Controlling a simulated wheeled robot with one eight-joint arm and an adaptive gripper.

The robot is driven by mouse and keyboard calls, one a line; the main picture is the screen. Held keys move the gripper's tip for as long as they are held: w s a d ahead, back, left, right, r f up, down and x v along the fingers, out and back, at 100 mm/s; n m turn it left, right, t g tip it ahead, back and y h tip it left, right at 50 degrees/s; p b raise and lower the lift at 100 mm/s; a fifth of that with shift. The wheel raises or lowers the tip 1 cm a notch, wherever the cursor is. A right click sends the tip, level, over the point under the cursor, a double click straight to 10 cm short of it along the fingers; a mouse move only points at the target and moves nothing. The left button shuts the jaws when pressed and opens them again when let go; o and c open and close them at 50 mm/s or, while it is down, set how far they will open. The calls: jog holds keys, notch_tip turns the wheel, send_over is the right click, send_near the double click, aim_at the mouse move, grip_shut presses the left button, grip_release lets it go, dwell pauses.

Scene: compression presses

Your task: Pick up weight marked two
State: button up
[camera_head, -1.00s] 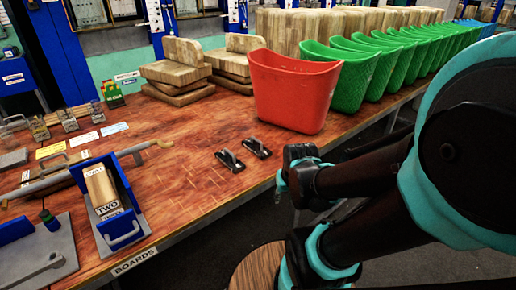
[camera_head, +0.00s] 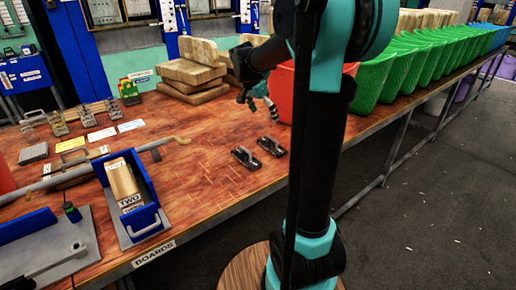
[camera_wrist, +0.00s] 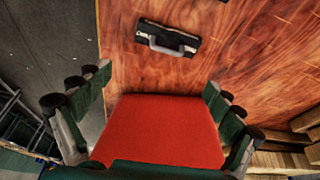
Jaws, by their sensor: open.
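Two small dark weights with handles, a nearer one (camera_head: 244,157) and a farther one (camera_head: 272,146), lie side by side on the wooden table in the head view. I cannot read a number on either. One dark weight with a grey handle (camera_wrist: 168,38) shows at the top of the wrist view. My gripper (camera_head: 259,103) is open and empty above the table, beyond the weights and in front of the red bin. In the wrist view my gripper's fingers (camera_wrist: 159,85) are spread on either side of the red bin's outline.
The red bin (camera_head: 283,88) is partly hidden behind my arm. Green bins (camera_head: 412,72) line the table to the right. Stacked wooden boards (camera_head: 190,72) stand at the back. A blue tray (camera_head: 146,216) holds a block labelled TWO. The table around the weights is clear.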

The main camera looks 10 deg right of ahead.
jog(key=w+r+m, duration=0.1)
jog(key=w, duration=0.1)
send_near(272, 138)
jog(key=x, duration=0.4)
jog(key=shift+w+f, duration=0.35)
jog(key=shift+s+x, duration=0.2)
jog(key=shift+x, duration=2.8)
jog(key=shift+d, duration=0.1)
jog(key=c, duration=1.9)
jog(key=shift+c, duration=0.4)
jog(key=shift+r, duration=0.15)
